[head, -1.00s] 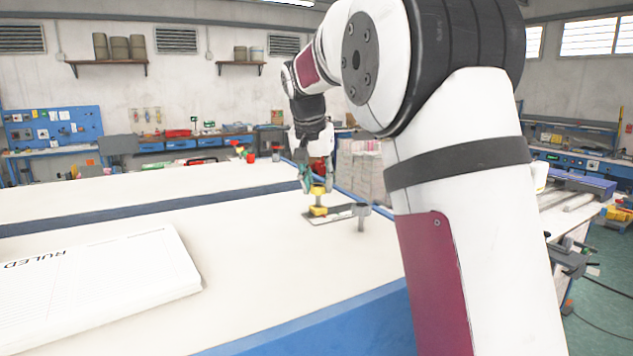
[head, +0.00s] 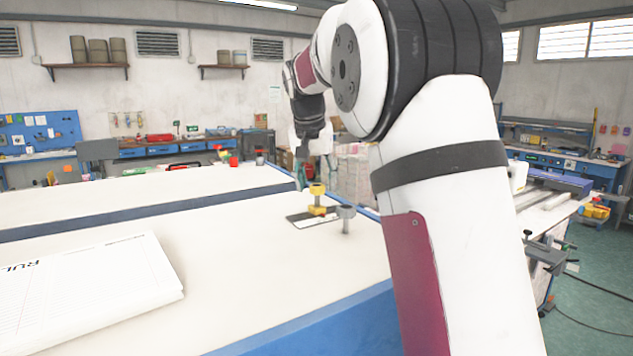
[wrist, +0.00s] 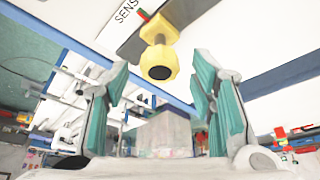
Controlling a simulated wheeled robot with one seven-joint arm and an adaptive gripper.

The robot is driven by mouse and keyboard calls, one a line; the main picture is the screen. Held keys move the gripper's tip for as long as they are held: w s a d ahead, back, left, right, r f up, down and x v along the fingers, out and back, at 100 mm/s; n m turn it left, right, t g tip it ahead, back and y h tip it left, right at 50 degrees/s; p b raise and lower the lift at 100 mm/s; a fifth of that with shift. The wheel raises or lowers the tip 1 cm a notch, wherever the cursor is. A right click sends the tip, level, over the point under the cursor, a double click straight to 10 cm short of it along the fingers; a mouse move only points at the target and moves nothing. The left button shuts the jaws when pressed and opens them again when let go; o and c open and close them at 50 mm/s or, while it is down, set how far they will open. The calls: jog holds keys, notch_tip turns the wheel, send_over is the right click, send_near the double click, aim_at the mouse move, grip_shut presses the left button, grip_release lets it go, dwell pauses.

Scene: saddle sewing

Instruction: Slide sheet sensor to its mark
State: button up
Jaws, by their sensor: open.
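The sheet sensor has a yellow knob (head: 317,189) on a yellow foot (head: 317,210), standing upright on the far part of the white table. A dark flat strip (head: 297,217) lies beside the foot, with a pale patch in front. A grey post (head: 346,214) stands close to the right of the foot. My gripper (wrist: 160,85) is open, its teal fingers spread and empty. The knob also shows in the wrist view (wrist: 158,62), beyond the fingertips and not gripped. In the head view the fingers are just left of and behind the knob. Lettering "SENS" is beside the strip; the rest is cut off.
A white ruled pad (head: 85,295) lies on the near left of the table. A blue strip (head: 130,212) crosses the tabletop farther back. The table (head: 230,265) between pad and sensor is clear. Small red and yellow items stand at the far edge.

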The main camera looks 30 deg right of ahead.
jog(key=v, duration=1.1)
jog(key=shift+r, duration=0.25)
